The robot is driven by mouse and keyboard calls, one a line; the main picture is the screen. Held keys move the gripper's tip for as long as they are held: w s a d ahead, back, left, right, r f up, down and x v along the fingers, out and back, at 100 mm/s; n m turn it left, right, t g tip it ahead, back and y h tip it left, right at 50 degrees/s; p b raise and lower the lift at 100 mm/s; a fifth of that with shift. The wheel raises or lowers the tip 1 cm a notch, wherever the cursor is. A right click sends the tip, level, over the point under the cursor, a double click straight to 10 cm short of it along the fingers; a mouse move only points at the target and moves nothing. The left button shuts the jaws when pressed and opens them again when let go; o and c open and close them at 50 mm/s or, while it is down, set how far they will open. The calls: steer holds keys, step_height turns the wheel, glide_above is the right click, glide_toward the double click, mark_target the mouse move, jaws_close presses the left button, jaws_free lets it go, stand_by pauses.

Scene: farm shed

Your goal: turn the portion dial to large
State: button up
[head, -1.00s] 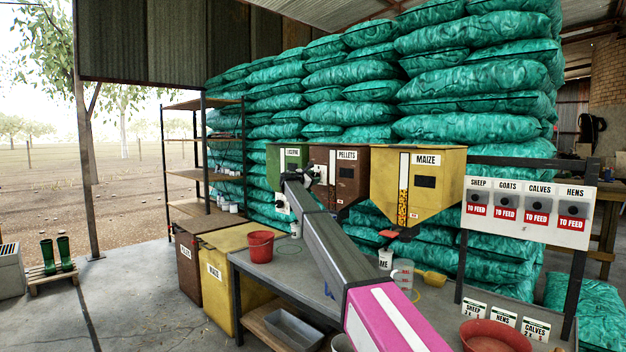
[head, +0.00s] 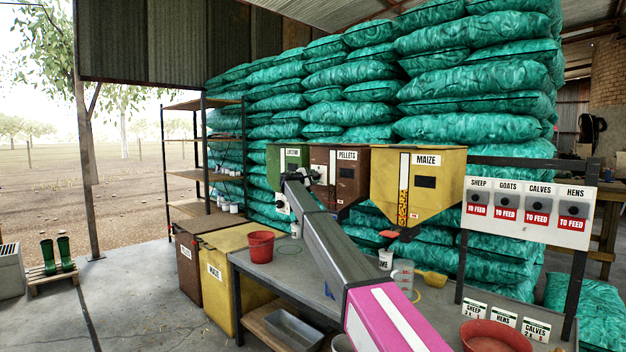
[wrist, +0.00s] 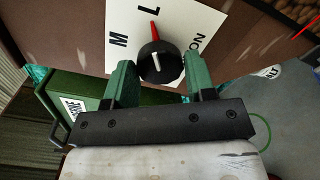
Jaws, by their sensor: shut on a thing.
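The portion dial is a black round knob (wrist: 154,58) with a red pointer (wrist: 154,32) on a white plate (wrist: 179,22). The plate is on a brown surface, which looks like the side of the brown PELLETS hopper (head: 333,178). The red pointer points up, close beside the L. My gripper (wrist: 157,75) has its green fingers on either side of the knob and is shut on it. In the head view my arm hides the dial.
The green hopper (head: 289,157) stands close left of the dial, and the yellow MAIZE hopper (head: 450,190) stands right of the brown one. Below are a grey bench (head: 290,262) with a red bucket (head: 261,246) and a measuring jug (head: 403,274). Stacked green sacks (head: 480,75) rise behind.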

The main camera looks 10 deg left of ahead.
steer(key=o, duration=0.8)
steer(key=shift+o, duration=0.2)
steer(key=shift+s, duration=0.1)
steer(key=v, duration=1)
steer(key=shift+s+a, duration=0.25)
steer(key=shift+s, duration=0.15)
